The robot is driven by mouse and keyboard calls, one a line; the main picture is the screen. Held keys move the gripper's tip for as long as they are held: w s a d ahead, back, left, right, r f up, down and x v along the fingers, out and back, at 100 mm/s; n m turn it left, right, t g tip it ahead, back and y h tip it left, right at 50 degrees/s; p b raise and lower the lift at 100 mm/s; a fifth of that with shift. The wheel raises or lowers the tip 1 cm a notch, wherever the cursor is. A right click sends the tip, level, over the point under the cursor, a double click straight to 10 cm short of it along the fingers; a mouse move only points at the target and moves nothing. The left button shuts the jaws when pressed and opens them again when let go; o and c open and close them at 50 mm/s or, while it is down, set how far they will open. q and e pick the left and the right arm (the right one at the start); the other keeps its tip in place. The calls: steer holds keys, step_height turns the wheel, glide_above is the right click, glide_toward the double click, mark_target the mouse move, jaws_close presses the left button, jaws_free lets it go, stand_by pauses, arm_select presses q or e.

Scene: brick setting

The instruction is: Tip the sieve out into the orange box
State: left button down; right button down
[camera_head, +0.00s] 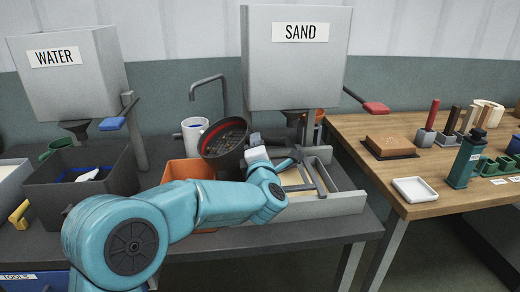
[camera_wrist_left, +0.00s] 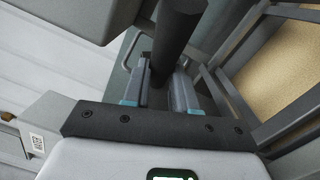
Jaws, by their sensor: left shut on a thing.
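The sieve (camera_head: 226,138) is a dark round pan with a red inner rim and a mesh floor. It is tilted, its open side facing partly toward the head camera. My left gripper (camera_head: 255,148) is shut on its dark handle (camera_wrist_left: 181,32), which runs between the fingers (camera_wrist_left: 162,85) in the left wrist view. The orange box (camera_head: 186,170) stands on the dark table behind my left arm, which hides part of it. The sieve appears above its right side. I cannot tell whether anything lies on the mesh. My right gripper is not in view.
The SAND hopper (camera_head: 297,75) hangs close above right, over a grey tray (camera_head: 345,200) with sand. A white mug (camera_head: 195,135) and a tap (camera_head: 207,85) stand behind. The WATER hopper (camera_head: 68,90) and a dark bin (camera_head: 85,195) are left. A wooden table (camera_head: 440,190) is right.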

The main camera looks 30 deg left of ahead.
arm_select(q)
steer(key=shift+s+a+r+n+t+y+b, duration=0.2)
steer(key=shift+s+a+n+b, duration=0.3)
steer(key=shift+b, duration=0.35)
steer(key=shift+s+a+r+n+t+y+b, duration=0.1)
steer(key=shift+s+a+n+y+b, duration=0.15)
steer(key=shift+s+n+b, duration=0.4)
steer(key=shift+s+a+r+n+t+y+b, duration=0.15)
steer(key=shift+s+a+r+n+y+b, duration=0.1)
steer(key=shift+s+r+n+b, duration=0.15)
steer(key=shift+s+a+r+n+t+y+b, duration=0.15)
steer(key=shift+s+a+r+n+b, duration=0.1)
steer(key=shift+s+r+n, duration=0.2)
steer(key=s+a+n+g+y+b, duration=0.1)
steer(key=s+a+n+y+b, duration=0.1)
steer(key=n+b, duration=0.4)
steer(key=s+a+r+n+y+b, duration=0.1)
steer(key=s+a+n+y+b, duration=0.1)
steer(key=s+n+y+b, duration=0.2)
steer(key=shift+s+a+r+n+g+b, duration=0.15)
steer(key=shift+s+a+n+g+b, duration=0.25)
steer(key=shift+s+n+b, duration=1.15)
stand_by(3.0)
